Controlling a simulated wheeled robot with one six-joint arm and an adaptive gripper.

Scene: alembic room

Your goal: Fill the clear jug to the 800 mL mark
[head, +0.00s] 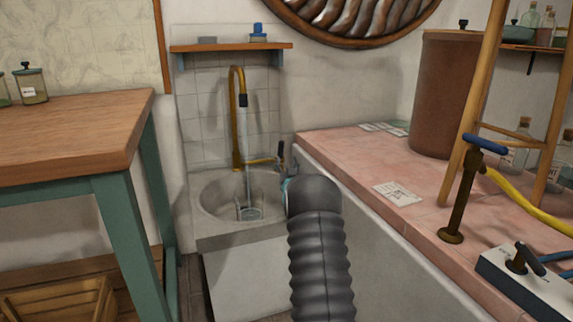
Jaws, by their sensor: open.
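The clear jug (249,213) stands in the round stone sink basin (212,205), under the brass tap (233,108). It is small and see-through here; its marks and water level cannot be read. A thin pale stream of water (246,150) falls from the dark tap nozzle toward the jug. My gripper (283,158) is open at the right end of the tap's side pipe (260,161), to the right of the basin. My arm's wrist hides part of the gripper and the basin's right edge. Whether the fingers touch the tap handle cannot be told.
A wooden table (75,130) with green legs stands at left. A pink tiled counter (350,160) runs along the right, bearing a brown barrel (440,95), a ladder and a brass valve (460,200). A small shelf (230,47) hangs above the tap.

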